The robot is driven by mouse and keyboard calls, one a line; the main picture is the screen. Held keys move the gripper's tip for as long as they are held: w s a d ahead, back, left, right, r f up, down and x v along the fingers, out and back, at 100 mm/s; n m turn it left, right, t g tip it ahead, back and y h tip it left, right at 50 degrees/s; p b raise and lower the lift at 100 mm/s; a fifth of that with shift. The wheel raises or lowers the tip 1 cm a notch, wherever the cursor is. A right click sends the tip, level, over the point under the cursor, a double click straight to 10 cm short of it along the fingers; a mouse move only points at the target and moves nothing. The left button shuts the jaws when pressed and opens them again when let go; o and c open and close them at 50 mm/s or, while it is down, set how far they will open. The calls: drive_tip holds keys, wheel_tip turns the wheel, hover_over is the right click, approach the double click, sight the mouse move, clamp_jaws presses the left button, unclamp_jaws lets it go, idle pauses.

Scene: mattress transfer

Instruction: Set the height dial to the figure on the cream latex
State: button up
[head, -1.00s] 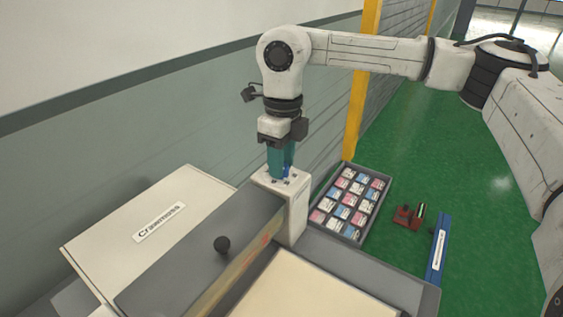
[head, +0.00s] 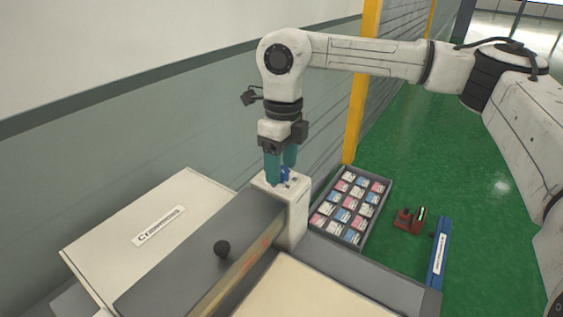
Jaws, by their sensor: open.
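A blue dial (head: 285,174) sits on top of a white box-shaped post (head: 296,210). My gripper (head: 281,172) is open with its teal fingers pointing down, just above the top of the post and around or beside the dial. The fingers partly hide the dial, and its markings are too small to read. A flat cream slab (head: 305,292) lies in the grey frame at the bottom of the head view. No figure on it can be read.
A grey beam with a black knob (head: 222,248) runs left of the post. A labelled cream panel (head: 150,225) lies beyond it. A tray (head: 321,232) of pink, blue and white cards, a red device (head: 408,220) and a blue bar (head: 438,252) are at right. Green floor lies beyond.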

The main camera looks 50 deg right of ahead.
sight(283, 167)
wheel_tip(283, 167, up, 11)
drive_tip(key=shift+d+f+b, duration=0.15)
drive_tip(key=shift+d+b, duration=0.1)
drive_tip(key=shift+b, duration=0.15)
idle(0.6)
